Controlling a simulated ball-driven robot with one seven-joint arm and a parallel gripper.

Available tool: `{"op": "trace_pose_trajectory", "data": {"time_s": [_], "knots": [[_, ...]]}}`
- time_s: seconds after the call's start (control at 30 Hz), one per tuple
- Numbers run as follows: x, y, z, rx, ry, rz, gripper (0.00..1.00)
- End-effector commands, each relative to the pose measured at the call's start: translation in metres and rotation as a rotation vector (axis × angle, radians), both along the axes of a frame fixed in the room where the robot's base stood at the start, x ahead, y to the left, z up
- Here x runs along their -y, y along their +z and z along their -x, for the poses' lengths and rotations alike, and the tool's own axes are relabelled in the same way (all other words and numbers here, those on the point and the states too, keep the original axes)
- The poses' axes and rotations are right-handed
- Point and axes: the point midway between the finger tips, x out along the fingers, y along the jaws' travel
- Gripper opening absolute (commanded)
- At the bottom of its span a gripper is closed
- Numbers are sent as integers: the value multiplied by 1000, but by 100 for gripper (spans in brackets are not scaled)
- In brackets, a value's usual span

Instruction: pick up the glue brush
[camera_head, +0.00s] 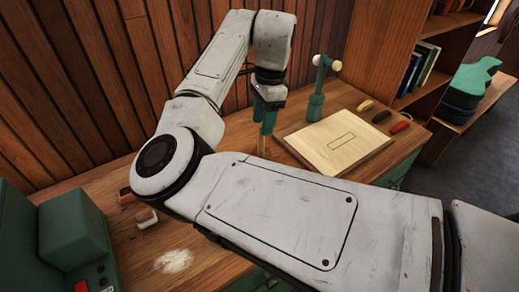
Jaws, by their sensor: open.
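My gripper (267,122) hangs over the workbench (225,268) with its teal fingers pointing down, and it is open. A thin brown upright stick (261,147) shows right below the fingers. It may be the handle of the glue brush, but it is too small to tell. I cannot tell whether the fingers touch it or stand around it. My arm hides the bench in front of it, so its lower end is not clear.
A pale board (338,143) lies right of my gripper, with a green stand (318,88) behind it. Small tools (400,127) lie at the right edge. A small white-and-brown object (147,218) and a green machine (75,232) are at left. A plank wall stands behind.

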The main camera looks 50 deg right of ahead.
Motion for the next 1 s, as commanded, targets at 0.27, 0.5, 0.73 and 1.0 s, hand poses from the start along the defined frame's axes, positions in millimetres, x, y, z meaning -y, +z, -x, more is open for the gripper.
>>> {"op": "trace_pose_trajectory", "data": {"time_s": [0.27,0.5,0.73,1.0], "knots": [[-4,-20,-2,-2,2,-1,47],[-7,-53,-4,0,1,0,47],[-8,-60,-4,1,1,1,47],[-7,-59,-4,1,0,0,30]]}}
